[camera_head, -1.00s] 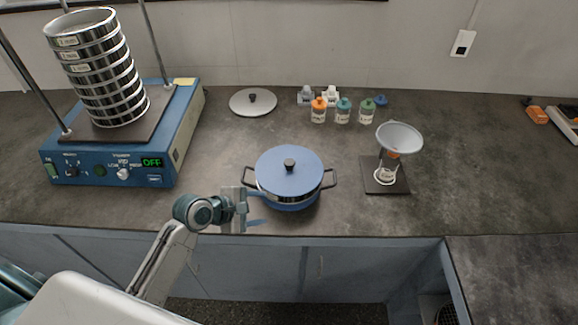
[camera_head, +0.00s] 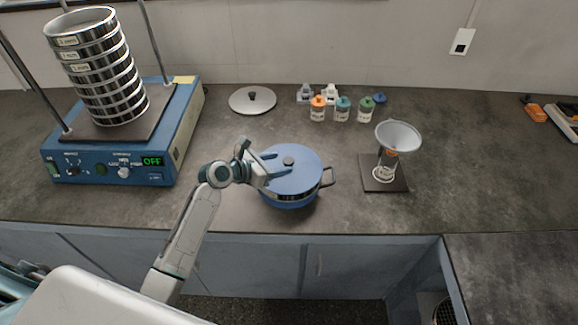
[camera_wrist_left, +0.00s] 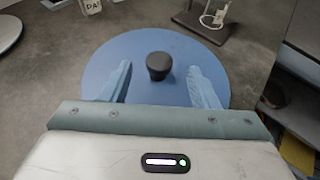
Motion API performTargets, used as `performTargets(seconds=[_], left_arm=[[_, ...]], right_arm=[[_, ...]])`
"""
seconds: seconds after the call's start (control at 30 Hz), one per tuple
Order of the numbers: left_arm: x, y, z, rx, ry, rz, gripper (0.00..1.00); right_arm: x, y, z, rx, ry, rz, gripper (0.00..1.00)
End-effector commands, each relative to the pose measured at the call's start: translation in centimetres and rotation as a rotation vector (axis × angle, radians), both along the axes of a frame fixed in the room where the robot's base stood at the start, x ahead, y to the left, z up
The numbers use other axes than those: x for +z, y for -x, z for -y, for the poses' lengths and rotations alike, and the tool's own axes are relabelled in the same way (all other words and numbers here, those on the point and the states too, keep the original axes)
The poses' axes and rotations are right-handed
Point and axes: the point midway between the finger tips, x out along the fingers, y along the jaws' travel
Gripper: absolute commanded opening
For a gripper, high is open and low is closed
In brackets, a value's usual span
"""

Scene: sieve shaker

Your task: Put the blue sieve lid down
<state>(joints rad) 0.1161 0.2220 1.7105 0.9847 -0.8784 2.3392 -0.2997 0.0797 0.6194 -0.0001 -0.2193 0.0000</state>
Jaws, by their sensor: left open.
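The blue sieve lid (camera_head: 303,180) with its black knob lies on top of a blue pot (camera_head: 290,202) with dark side handles, near the front of the bench. My left gripper (camera_head: 280,169) is over the lid's left part, open, its fingers pointing toward the knob. In the left wrist view the lid (camera_wrist_left: 145,50) lies beyond and under the open fingers (camera_wrist_left: 160,85), and the black knob (camera_wrist_left: 158,66) shows between them, apart from both. The pot's left handle is hidden behind my gripper. My right gripper is not in view.
A sieve shaker (camera_head: 120,150) with a sieve stack (camera_head: 105,75) stands left. A grey lid (camera_head: 252,100) lies behind the pot. Several small bottles (camera_head: 342,110) stand at the back. A funnel on a stand (camera_head: 398,136) is to the right. Bench between them is clear.

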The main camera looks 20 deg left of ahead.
Motion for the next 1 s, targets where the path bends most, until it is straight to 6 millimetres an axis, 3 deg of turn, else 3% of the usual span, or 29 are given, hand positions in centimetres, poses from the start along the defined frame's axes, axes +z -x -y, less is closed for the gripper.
performTargets(seconds=[0.33,0.67,0.9,1.0], left_arm=[[-1.7,-3.2,2.4,0.001,0.001,-0.001,0.55],[-2.1,-3.7,2.7,0.001,-0.002,0.0,0.55],[-2.1,-3.7,2.7,0.001,-0.002,0.0,0.08],[-2.1,-3.7,2.7,0.001,-0.001,0.001,0.0]], right_arm=[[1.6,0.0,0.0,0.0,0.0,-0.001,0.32],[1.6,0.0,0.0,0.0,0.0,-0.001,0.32],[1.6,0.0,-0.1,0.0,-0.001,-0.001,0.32],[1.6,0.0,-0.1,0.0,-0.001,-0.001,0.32]])
